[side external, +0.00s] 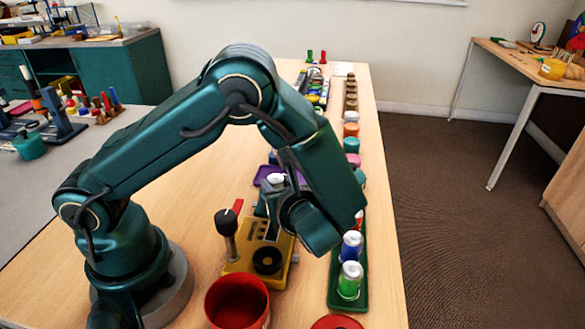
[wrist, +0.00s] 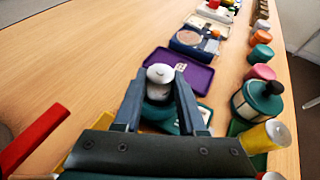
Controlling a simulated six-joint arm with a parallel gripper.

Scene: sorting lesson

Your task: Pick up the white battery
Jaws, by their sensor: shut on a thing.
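The white battery (wrist: 160,76) is a short cylinder with a rounded pale top, upright between the two fingers of my gripper (wrist: 160,96) in the wrist view. My gripper is shut on it. In the side external view the battery's pale top (side external: 276,178) shows at the fingertips of my gripper (side external: 271,192), near the purple tray (side external: 264,171). The fingers and wrist hide its lower part, so I cannot tell whether it touches anything below.
A yellow block with a lever (side external: 236,266) and a red bowl (side external: 238,301) stand near my base. A green tray (side external: 334,290) holds a green can (side external: 350,280) and a blue can (side external: 352,246). Several coloured pots line the right edge. The table's left part is clear.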

